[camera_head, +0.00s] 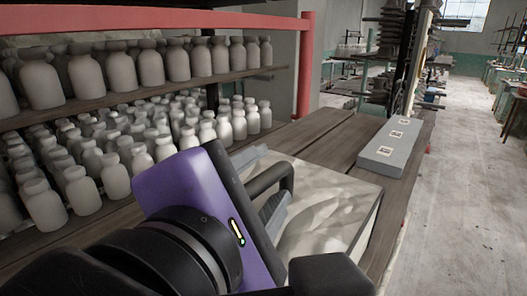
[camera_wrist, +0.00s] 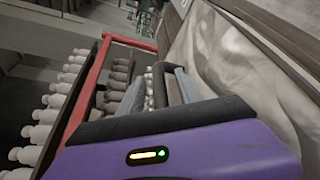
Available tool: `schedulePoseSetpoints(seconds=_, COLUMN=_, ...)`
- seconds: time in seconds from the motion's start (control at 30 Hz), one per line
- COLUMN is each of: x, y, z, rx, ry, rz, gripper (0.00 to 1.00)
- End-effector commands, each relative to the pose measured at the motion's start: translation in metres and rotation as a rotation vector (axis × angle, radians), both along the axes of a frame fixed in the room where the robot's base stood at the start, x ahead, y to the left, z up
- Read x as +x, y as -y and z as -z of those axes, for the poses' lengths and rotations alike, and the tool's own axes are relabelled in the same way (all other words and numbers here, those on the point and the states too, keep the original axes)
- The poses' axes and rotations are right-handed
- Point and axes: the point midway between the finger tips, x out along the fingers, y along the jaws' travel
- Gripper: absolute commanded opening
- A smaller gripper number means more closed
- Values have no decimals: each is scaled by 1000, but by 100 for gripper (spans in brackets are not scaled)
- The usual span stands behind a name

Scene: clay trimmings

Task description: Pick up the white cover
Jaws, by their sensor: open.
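A broad pale sheet-like surface, which looks like the white cover (camera_head: 335,205), lies on the wooden bench, mottled with grey shadows. It also shows at the right in the wrist view (camera_wrist: 225,62). My purple gripper (camera_head: 262,182) is in front of and partly over its left side in the head view and hides part of it. Its grey fingers (camera_wrist: 158,92) are apart. I cannot tell whether the fingers touch the cover.
Shelves packed with pale bottles (camera_head: 150,68) stand at the left, with a red frame post (camera_head: 304,70) at their end. A long grey box with printed labels (camera_head: 390,148) lies on the wooden bench (camera_head: 335,140). Open floor (camera_head: 465,190) is at the right.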

Motion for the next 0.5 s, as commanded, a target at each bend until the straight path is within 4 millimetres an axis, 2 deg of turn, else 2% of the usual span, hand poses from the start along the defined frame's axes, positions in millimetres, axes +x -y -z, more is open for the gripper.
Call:
schedulePoseSetpoints(seconds=0.1, x=0, y=0, z=0, rx=0, ry=0, rz=0, gripper=42)
schedulePoseSetpoints(seconds=0.3, x=0, y=0, z=0, rx=0, ry=-1, rz=1, gripper=2)
schedulePoseSetpoints(seconds=0.5, x=0, y=0, z=0, rx=0, ry=0, rz=1, gripper=0)
